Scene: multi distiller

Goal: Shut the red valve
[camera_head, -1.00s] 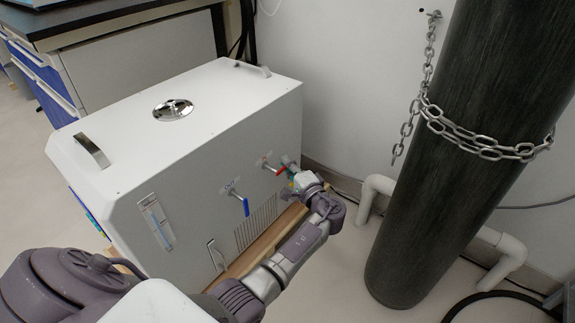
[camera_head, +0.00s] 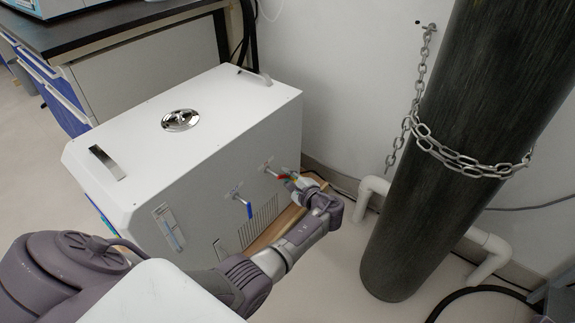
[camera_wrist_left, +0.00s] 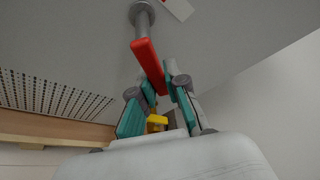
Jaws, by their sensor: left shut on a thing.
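The red valve (camera_head: 283,177) is a lever handle on a metal stem on the front face of the white distiller box (camera_head: 190,185). In the left wrist view the red lever (camera_wrist_left: 148,62) slants down from its round stem to my fingers. My left gripper (camera_head: 293,180) is at the lever's free end. In the left wrist view, the teal finger pads of the left gripper (camera_wrist_left: 160,88) are closed around the lever's tip. The tip is partly hidden between them. My right gripper is not in view.
A blue-handled valve (camera_head: 246,207) is left of the red one, above a vent grille (camera_head: 260,222). A dark gas cylinder (camera_head: 430,160) with a chain (camera_head: 465,163) stands to the right, near white pipes (camera_head: 375,188). A bench (camera_head: 130,45) is behind.

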